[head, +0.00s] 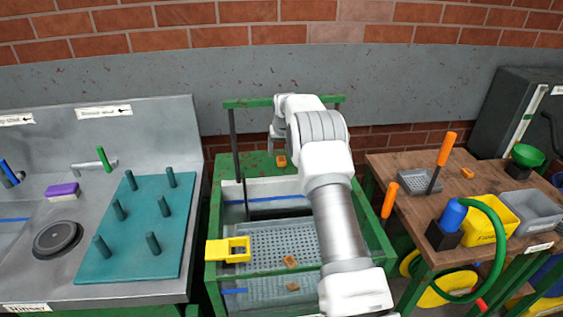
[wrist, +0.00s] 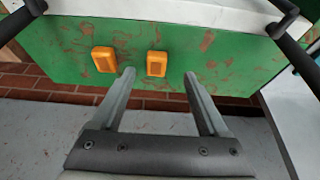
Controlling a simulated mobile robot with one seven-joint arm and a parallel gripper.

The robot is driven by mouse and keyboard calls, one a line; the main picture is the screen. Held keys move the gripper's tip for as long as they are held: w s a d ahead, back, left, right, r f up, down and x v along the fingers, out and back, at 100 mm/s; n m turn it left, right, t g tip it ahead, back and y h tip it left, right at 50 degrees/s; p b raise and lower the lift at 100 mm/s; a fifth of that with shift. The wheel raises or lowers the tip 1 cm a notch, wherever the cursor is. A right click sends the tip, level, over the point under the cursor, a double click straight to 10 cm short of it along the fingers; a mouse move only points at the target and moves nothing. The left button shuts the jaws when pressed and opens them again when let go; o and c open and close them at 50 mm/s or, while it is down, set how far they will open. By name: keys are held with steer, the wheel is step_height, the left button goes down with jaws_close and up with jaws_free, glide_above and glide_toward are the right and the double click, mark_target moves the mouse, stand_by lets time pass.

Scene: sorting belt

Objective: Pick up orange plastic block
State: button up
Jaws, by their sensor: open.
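Two orange blocks lie on the rust-stained green surface in the wrist view. One orange block (wrist: 156,63) is framed between my fingertips, slightly beyond them. The other orange block (wrist: 104,59) is outside, left of the left finger. My gripper (wrist: 159,76) is open and empty; I cannot tell its exact height above the surface. In the head view, one orange block (head: 281,161) shows at the back of the green stand, beside my arm; the fingers are mostly hidden there.
A yellow holder (head: 228,250) sits on the stand's left edge. A teal pegboard (head: 130,235) is on the left counter. The wooden table (head: 400,170) at right holds orange-handled tools, a yellow bin (head: 491,222) and another orange block (head: 467,173). Dark rails flank the wrist view's upper corners.

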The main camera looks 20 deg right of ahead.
mark_target(282, 161)
steer(key=shift+d+x, duration=0.1)
steer(key=shift+x, duration=1.45)
steer(key=shift+d+x, duration=0.15)
steer(key=shift+x, duration=1.4)
steer(key=shift+w, duration=0.1)
steer(key=shift+r, duration=0.1)
jaws_close()
